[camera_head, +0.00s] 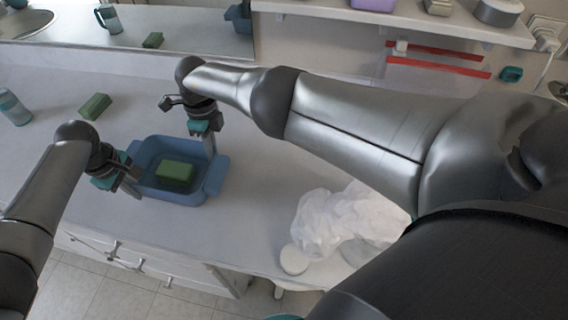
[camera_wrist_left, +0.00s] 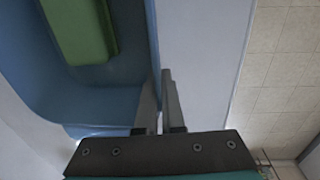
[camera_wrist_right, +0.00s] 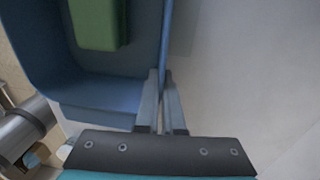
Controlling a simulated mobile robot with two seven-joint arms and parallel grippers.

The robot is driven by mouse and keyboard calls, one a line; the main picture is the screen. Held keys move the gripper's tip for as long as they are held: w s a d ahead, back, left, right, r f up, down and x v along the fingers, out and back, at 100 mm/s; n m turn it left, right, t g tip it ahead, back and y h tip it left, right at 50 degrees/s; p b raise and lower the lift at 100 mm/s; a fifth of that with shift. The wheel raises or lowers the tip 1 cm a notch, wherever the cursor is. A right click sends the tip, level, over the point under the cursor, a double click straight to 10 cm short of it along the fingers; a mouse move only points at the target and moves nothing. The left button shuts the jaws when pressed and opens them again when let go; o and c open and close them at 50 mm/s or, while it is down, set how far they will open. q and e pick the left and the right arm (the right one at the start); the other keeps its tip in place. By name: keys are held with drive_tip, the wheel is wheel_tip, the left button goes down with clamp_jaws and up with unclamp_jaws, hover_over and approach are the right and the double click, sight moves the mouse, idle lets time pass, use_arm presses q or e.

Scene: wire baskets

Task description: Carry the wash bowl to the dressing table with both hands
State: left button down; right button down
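The wash bowl (camera_head: 165,152) is a blue rectangular tub with a flared rim, resting upright on the grey-white counter, with a green block (camera_head: 175,171) inside. My left gripper (camera_head: 135,187) is at the bowl's left end; in the left wrist view (camera_wrist_left: 160,78) its fingers are nearly together on the bowl's wall (camera_wrist_left: 150,40). My right gripper (camera_head: 211,150) is at the bowl's back right; in the right wrist view (camera_wrist_right: 160,76) its fingers pinch the wall (camera_wrist_right: 165,35). The fingers partly hide the rim. I cannot tell which surface is the dressing table.
A green block (camera_head: 95,106) and a blue-grey cup (camera_head: 14,107) stand left of the bowl. A crumpled white bag (camera_head: 335,220) and a round white item (camera_head: 294,259) lie to the right. A mirror (camera_head: 130,30) and a shelf (camera_head: 400,18) are behind. Counter between bowl and bag is clear.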

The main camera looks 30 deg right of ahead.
use_arm(q)
drive_tip(key=shift+f, duration=0.3)
use_arm(e)
drive_tip(key=shift+f, duration=0.25)
use_arm(q)
drive_tip(key=c, duration=1.5)
unclamp_jaws()
drive_tip(key=shift+a+f, duration=0.1)
drive_tip(key=shift+f, duration=0.05)
use_arm(e)
drive_tip(key=c, duration=1.5)
unclamp_jaws()
drive_tip(key=shift+f, duration=0.15)
use_arm(q)
drive_tip(key=o, duration=0.5)
drive_tip(key=shift+c, duration=0.2)
use_arm(e)
drive_tip(key=o, duration=0.5)
drive_tip(key=shift+c, duration=0.2)
use_arm(q)
drive_tip(key=shift+r, duration=0.25)
